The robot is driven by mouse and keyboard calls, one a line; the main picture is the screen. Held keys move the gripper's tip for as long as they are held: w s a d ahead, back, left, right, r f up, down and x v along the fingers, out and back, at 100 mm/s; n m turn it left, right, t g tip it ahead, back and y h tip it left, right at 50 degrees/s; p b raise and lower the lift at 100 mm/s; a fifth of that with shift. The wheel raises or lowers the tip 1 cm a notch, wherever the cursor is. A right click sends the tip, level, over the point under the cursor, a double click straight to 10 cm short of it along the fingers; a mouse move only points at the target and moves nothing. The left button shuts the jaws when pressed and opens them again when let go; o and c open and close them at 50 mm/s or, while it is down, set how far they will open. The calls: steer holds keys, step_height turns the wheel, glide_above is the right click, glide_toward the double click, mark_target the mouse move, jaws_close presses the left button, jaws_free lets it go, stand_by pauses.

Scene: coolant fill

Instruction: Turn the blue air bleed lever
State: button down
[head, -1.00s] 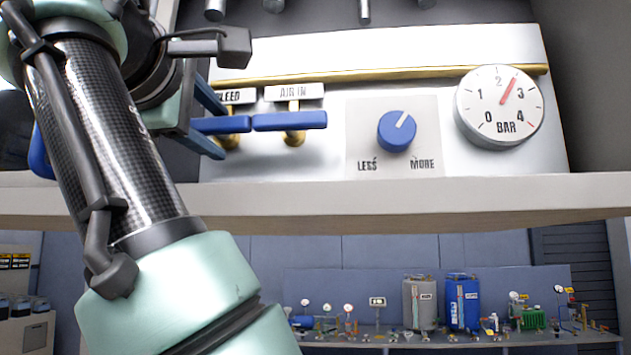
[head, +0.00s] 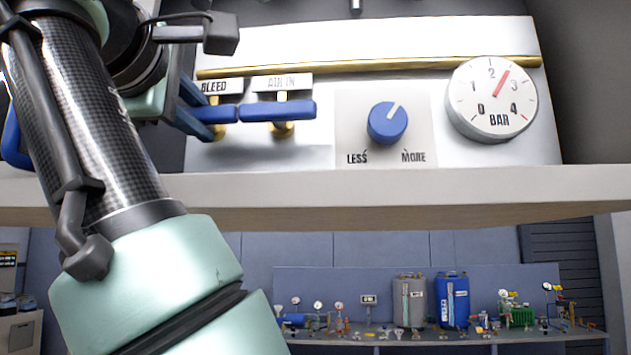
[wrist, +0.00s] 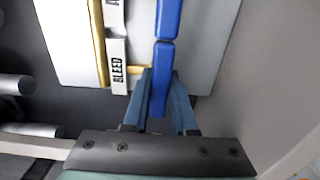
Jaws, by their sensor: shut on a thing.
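The blue bleed lever (head: 215,113) sits under the BLEED label (head: 221,86) at the left of the panel and lies roughly horizontal. My gripper (head: 203,116) reaches it from the left, with its blue-grey fingers shut on it. In the wrist view the bleed lever (wrist: 160,75) runs between the two fingers of my gripper (wrist: 160,85), and the BLEED label (wrist: 117,72) is to its left. Part of the lever is hidden by the fingers in the head view.
The blue AIR IN lever (head: 278,110) lies end to end with the bleed lever, very close. A blue LESS/MORE knob (head: 387,123) and a BAR gauge (head: 491,100), reading about 2.5, are to the right. A shelf edge (head: 400,195) runs below the panel.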

steer(key=shift+m, duration=0.3)
steer(key=m, duration=0.3)
steer(key=shift+m, duration=0.3)
steer(key=m, duration=0.4)
steer(key=shift+m, duration=0.3)
steer(key=m, duration=0.4)
steer(key=shift+m, duration=0.3)
steer(key=shift+m+p, duration=0.5)
steer(key=shift+m, duration=1.7)
steer(key=c, duration=0.7)
jaws_free()
